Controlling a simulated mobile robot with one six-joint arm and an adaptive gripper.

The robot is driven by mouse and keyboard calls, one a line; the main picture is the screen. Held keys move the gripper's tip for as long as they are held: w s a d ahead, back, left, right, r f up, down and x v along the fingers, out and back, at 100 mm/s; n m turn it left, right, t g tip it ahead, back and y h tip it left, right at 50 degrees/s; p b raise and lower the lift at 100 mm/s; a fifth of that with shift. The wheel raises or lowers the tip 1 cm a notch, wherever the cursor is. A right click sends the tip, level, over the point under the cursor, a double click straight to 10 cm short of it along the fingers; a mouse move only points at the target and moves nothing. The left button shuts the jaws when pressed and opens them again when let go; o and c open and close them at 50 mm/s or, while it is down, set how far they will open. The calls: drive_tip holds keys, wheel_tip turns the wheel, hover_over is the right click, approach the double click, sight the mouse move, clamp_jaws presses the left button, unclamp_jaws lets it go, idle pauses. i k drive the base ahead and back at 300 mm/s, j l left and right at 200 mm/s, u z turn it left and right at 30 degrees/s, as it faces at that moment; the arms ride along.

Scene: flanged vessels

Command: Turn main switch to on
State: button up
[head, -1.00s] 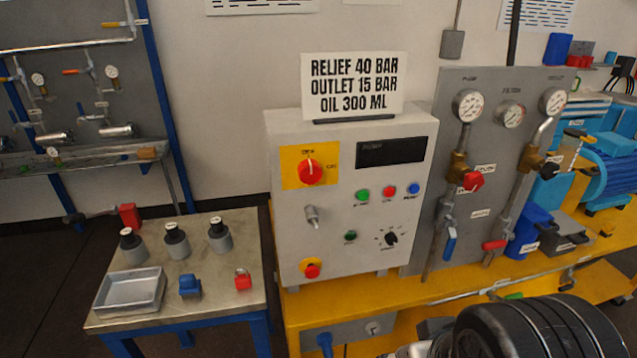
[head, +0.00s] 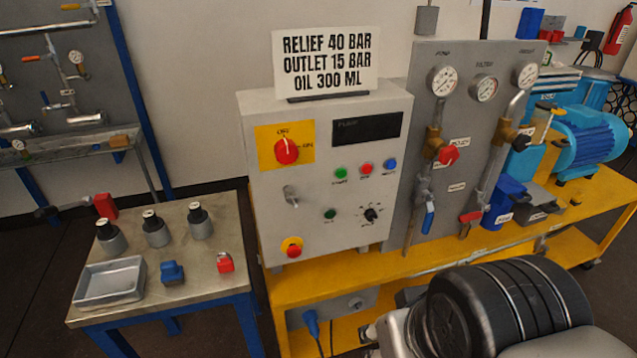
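The main switch (head: 286,150) is a red rotary knob on a yellow plate at the upper left of the grey control box (head: 262,215). Its white pointer line stands about upright, toward the label above it; another label sits at its right. The box stands on the yellow bench, facing me, with nothing in front of the switch. Part of my own arm shows at the bottom right, large and dark with light rings. My gripper is not seen in the head view.
Buttons, a small dial and a red stop button (head: 292,247) share the panel. A sign (head: 325,62) stands on the box. At left, a small table (head: 190,275) holds bottles, a tray (head: 110,283) and a red padlock (head: 225,262). Pipes with gauges stand at right.

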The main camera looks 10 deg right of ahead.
sight(285, 151)
drive_tip(key=j+z, duration=0.45)
drive_tip(key=k+j+z, duration=0.1)
drive_tip(key=j+z, duration=0.3)
drive_tip(key=j, duration=0.2)
